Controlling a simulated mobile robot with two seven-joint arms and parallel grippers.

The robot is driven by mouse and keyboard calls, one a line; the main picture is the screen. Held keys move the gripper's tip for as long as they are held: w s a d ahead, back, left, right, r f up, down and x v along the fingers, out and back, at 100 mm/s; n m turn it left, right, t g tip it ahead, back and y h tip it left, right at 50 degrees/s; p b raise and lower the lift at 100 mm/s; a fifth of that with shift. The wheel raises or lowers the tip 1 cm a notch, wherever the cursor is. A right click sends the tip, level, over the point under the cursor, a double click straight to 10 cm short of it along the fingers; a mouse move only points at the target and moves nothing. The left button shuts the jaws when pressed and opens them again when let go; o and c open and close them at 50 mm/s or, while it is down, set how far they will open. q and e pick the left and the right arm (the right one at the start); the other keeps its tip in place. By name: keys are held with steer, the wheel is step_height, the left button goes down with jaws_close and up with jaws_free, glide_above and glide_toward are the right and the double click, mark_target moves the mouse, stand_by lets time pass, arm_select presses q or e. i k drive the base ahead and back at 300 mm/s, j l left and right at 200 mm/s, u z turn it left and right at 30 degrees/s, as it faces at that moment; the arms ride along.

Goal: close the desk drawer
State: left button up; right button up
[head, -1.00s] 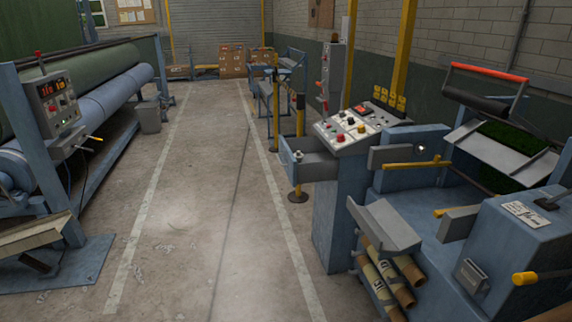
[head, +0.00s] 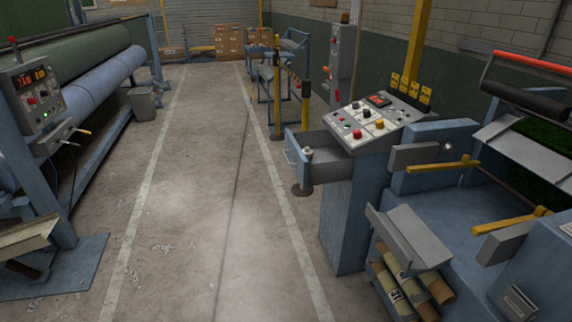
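The desk drawer (head: 296,158) sticks out to the left from the blue control desk (head: 346,215), just under its sloped panel (head: 378,122). It is pulled open, with a blue-grey front and a handle on its left end. A small pale object (head: 308,152) shows inside it near the front. Neither of my grippers is in the head view.
A yellow-and-black post (head: 305,140) on a round base stands just behind the drawer. Cardboard rolls (head: 402,275) lie in a rack at the desk's lower right. The concrete aisle (head: 215,190) to the left is clear. A large roller machine (head: 90,85) lines the left side.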

mark_target(322, 153)
steer(key=i+j, duration=0.15)
steer(key=i, duration=0.35)
steer(key=i+j, duration=0.1)
steer(key=i, duration=0.4)
steer(key=i+z, duration=0.15)
steer(key=z, duration=0.25)
steer(key=i+j+z, duration=0.1)
steer(key=z, duration=0.25)
steer(key=i+j+z, duration=0.15)
steer(key=z, duration=0.25)
